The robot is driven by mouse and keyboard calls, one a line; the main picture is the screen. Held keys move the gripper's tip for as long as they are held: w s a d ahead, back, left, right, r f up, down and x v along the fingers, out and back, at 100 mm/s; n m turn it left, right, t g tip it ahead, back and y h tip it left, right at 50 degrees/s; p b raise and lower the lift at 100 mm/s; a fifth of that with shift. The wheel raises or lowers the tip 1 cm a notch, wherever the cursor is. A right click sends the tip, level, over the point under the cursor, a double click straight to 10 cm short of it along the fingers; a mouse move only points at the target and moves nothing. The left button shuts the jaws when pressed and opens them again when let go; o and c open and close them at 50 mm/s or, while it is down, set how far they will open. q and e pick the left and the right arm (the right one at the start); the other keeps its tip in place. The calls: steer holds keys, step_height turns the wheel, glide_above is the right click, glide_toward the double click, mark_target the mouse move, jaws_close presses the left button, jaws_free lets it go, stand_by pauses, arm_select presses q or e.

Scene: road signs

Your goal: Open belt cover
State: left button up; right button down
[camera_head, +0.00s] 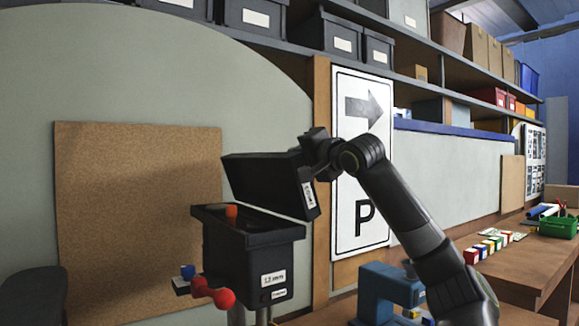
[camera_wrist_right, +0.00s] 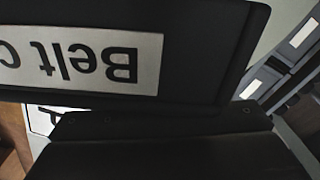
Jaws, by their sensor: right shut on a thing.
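The black belt cover (camera_head: 258,178) stands tilted up above the black machine box (camera_head: 235,265) in the head view, with a gap open between them. An orange part (camera_head: 231,212) shows in the gap. My right gripper (camera_head: 316,152) is shut on the cover near its upper right corner. In the right wrist view the cover (camera_wrist_right: 205,85) fills the upper part, and its white label (camera_wrist_right: 80,65) reads "Belt c" upside down. The fingertips are not clear there. My left gripper is not in view.
Red knobs (camera_head: 222,298) stick out at the machine's front. A white sign (camera_head: 362,210) with an arrow and a P stands behind my right arm. A blue machine (camera_head: 385,288) is below that arm. Shelves with dark boxes (camera_head: 330,35) run above.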

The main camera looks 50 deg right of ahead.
steer(key=shift+s+d+f+m+b, duration=0.1)
steer(key=shift+d+f+m+b, duration=0.1)
steer(key=shift+d+m+b, duration=0.25)
steer(key=shift+d, duration=0.1)
steer(key=c, duration=1.5)
jaws_free()
steer(key=shift+d+f, duration=0.1)
steer(key=shift+d, duration=0.1)
steer(key=shift+s+a, duration=0.1)
steer(key=b+v, duration=0.9)
steer(key=v, duration=0.8)
steer(key=shift+s+a, duration=0.1)
